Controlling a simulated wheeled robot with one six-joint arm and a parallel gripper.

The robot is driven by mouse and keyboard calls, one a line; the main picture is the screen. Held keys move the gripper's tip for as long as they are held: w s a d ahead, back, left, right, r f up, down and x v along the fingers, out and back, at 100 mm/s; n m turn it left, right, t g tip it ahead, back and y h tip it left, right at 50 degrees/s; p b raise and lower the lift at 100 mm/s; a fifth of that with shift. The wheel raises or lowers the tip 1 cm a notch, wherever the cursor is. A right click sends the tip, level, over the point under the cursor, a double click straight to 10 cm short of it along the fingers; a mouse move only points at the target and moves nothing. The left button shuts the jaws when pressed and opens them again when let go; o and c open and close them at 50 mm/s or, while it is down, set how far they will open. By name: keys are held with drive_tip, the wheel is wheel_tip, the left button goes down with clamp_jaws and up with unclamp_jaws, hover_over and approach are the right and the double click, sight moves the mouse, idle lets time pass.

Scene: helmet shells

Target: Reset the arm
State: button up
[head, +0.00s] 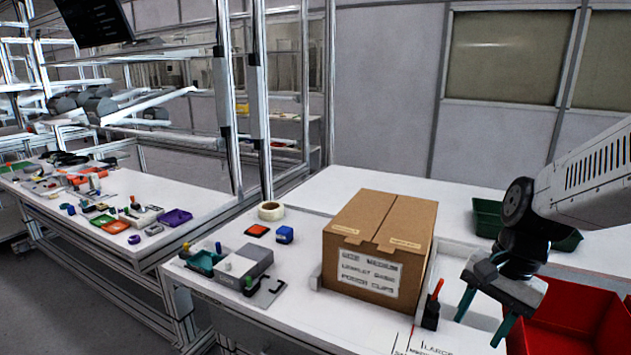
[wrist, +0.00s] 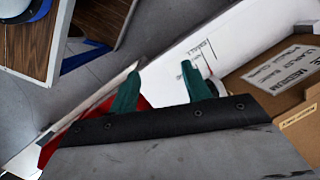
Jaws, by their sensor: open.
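My arm comes in from the right in the head view, bent downward. My gripper (head: 480,331) has two teal fingers spread apart with nothing between them. It hangs over the right part of the white table (head: 345,338), left of a red bin (head: 568,322). In the wrist view my gripper (wrist: 160,76) also shows open and empty, with the white table edge beyond the fingers. Part of the red bin (wrist: 49,150) shows behind them. No helmet shell can be made out in either view.
A closed cardboard box (head: 350,245) stands left of my gripper, with a small black holder (head: 431,315) between them. Green bins (head: 487,214) sit behind my arm. A tape roll (head: 271,210) and a grey block (head: 242,267) lie farther left. A cluttered second table (head: 115,257) stands beyond.

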drive_tip(key=s+r+n+t+h, duration=0.1)
drive_tip(key=s+r+n, duration=0.3)
drive_tip(key=s, duration=0.3)
drive_tip(key=s+a+r+n+h, duration=0.1)
drive_tip(key=s+r+n, duration=0.3)
drive_tip(key=s, duration=0.3)
drive_tip(key=shift+n+t+h, duration=0.3)
drive_tip(key=shift+n+t, duration=0.1)
drive_tip(key=shift+n, duration=0.4)
drive_tip(key=shift+s+r, duration=0.1)
